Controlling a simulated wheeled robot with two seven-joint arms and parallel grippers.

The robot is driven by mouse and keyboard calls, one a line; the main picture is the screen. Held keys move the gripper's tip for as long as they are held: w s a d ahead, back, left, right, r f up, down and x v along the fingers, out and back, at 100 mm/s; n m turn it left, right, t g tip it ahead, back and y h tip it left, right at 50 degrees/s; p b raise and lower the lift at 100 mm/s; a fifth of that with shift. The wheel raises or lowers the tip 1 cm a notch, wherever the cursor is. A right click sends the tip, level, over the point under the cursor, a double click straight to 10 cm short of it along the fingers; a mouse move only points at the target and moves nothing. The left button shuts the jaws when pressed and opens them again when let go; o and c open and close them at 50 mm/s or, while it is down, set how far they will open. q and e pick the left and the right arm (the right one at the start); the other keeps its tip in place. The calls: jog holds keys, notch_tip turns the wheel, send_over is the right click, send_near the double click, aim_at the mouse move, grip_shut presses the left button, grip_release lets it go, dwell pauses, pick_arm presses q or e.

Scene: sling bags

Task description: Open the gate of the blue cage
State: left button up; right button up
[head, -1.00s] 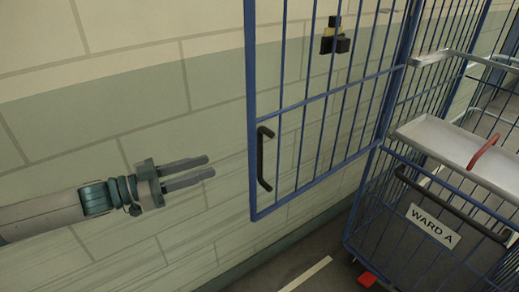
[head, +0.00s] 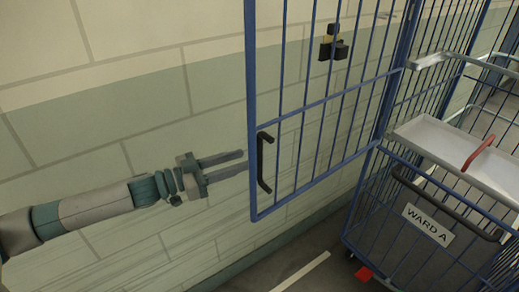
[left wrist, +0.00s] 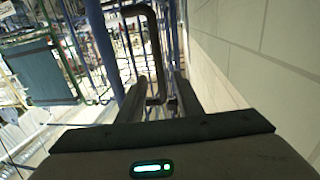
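The blue cage (head: 385,205) stands at the right of the head view. Its barred gate (head: 252,95) reaches out to the left from the cage's corner post, in front of the wall. A black handle (head: 262,160) is on the gate's free edge; it also shows in the left wrist view (left wrist: 153,45). My left gripper (head: 245,162) is open and empty, with its fingertips just left of the gate's edge by the handle. In the left wrist view the handle's lower end appears between the two fingers (left wrist: 158,95); I cannot tell if they touch it. My right gripper is not in view.
A block wall (head: 90,130) runs behind the gate. A black latch or lock (head: 334,48) shows behind the upper bars. The cage has a grey shelf (head: 425,135), a red handle (head: 478,152) and a "WARD A" sign (head: 427,225).

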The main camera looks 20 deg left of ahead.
pick_arm(q)
jog(key=p+x, duration=0.2)
jog(key=x, duration=0.5)
grip_shut()
